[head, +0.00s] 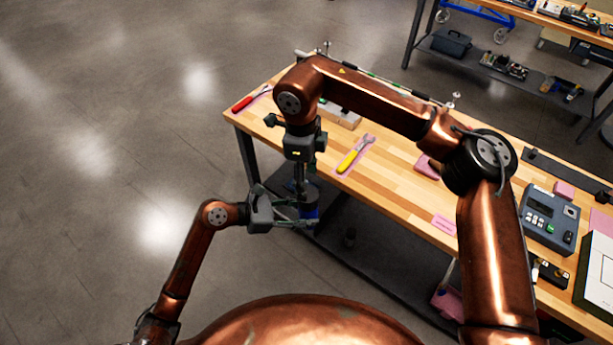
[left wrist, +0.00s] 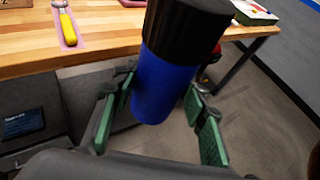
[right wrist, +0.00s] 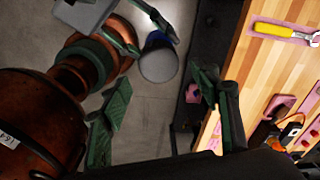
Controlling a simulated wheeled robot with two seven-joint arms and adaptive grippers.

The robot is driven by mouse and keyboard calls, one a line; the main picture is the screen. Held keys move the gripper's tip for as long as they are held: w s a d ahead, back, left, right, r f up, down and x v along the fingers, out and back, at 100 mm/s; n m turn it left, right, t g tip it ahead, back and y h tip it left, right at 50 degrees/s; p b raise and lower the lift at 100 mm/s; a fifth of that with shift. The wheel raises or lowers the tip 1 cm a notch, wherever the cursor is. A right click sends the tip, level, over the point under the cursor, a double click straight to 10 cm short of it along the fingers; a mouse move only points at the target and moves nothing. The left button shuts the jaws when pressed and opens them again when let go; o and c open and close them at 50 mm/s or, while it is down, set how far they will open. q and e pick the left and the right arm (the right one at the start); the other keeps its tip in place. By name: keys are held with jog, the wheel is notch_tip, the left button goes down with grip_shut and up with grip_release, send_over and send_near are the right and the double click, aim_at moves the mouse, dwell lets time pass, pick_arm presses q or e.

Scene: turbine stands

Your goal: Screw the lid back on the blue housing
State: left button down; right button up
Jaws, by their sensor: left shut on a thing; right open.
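The blue housing (left wrist: 160,88) is upright and held off the table, in front of its edge. The black lid (left wrist: 186,30) sits on its top end; whether it is threaded down I cannot tell. My left gripper (head: 300,221) is shut on the blue housing, its green-padded fingers on either side in the left wrist view. In the head view, the housing (head: 311,213) shows at those fingertips, partly hidden. My right gripper (head: 300,186) points down just above the lid. In the right wrist view it is open, and the lid's round grey-looking top (right wrist: 158,65) shows beyond its fingers, not gripped.
The wooden workbench (head: 395,200) lies behind and right of the grippers. On it are a yellow-handled wrench (head: 355,155) on a pink mat, red-handled pliers (head: 250,98) and a grey keypad device (head: 548,220). A dark lower shelf (head: 370,260) runs underneath. The floor at left is clear.

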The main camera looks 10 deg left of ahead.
aim_at(308, 212)
jog(key=n, duration=0.4)
jog(key=shift+r+n+y, duration=0.25)
jog(key=shift+n+y, duration=0.05)
jog(key=shift+n, duration=0.1)
jog(key=shift+d+f, duration=0.15)
jog(key=shift+f, duration=3.9)
jog(key=shift+c, duration=0.4)
jog(key=c, duration=1.1)
jog(key=m, duration=0.4)
jog(key=shift+m, duration=0.4)
jog(key=shift+c, duration=0.2)
jog(key=o, duration=1.3)
